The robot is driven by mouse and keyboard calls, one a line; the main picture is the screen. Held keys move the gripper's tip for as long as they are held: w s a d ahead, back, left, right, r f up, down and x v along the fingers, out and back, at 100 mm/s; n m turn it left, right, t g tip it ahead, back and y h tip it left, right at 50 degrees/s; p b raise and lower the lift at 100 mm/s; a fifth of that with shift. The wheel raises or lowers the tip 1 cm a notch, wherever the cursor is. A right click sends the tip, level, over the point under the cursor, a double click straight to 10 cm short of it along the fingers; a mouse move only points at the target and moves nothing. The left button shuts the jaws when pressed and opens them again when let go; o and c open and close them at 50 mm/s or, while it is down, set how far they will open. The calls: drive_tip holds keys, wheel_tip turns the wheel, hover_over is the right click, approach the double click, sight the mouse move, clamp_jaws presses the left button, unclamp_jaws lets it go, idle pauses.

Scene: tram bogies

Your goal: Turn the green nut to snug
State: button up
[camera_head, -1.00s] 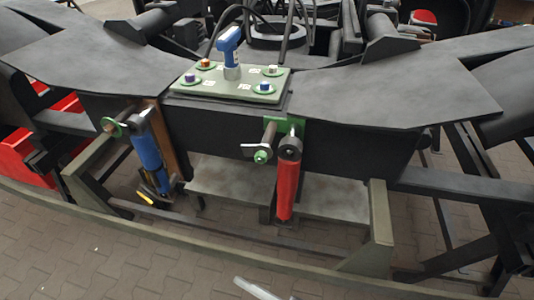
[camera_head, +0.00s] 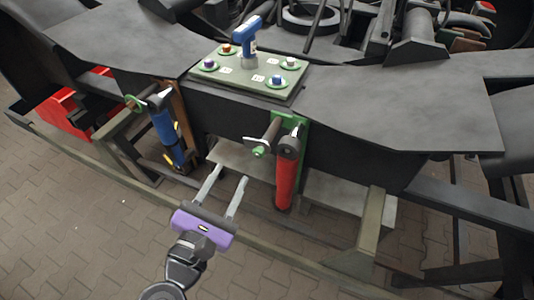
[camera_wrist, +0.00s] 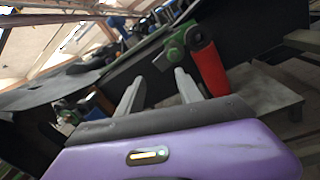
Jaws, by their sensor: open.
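The green nut (camera_head: 259,152) sits on the end of a grey pin that sticks out of a green bracket (camera_head: 303,128), beside the top of a red damper (camera_head: 286,182). My gripper (camera_head: 232,174) is open and empty, below and to the left of the nut, its two grey fingers pointing toward the bogie frame. In the wrist view, the red damper (camera_wrist: 207,68) and green parts around its top show just beyond the open fingers. Nothing touches the nut.
A green plate (camera_head: 240,85) with coloured bolts and a blue tool (camera_head: 246,38) lies on the frame top. A blue damper (camera_head: 166,128) hangs at left. An olive rail (camera_head: 312,264) and post (camera_head: 370,220) run in front. The paved floor is clear.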

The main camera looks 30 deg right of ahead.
sight(258, 155)
drive_tip(key=shift+n+g+h, duration=0.4)
drive_tip(key=shift+g+h, duration=0.2)
drive_tip(key=shift+g, duration=0.1)
drive_tip(key=w+d, duration=0.1)
drive_tip(key=d, duration=0.1)
drive_tip(key=d+p, duration=0.1)
drive_tip(key=d, duration=0.2)
drive_tip(key=w+d, duration=0.1)
drive_tip(key=d, duration=0.2)
drive_tip(key=shift+w, duration=0.35)
drive_tip(key=shift+a, duration=0.1)
drive_tip(key=shift+c, duration=0.2)
clamp_jaws()
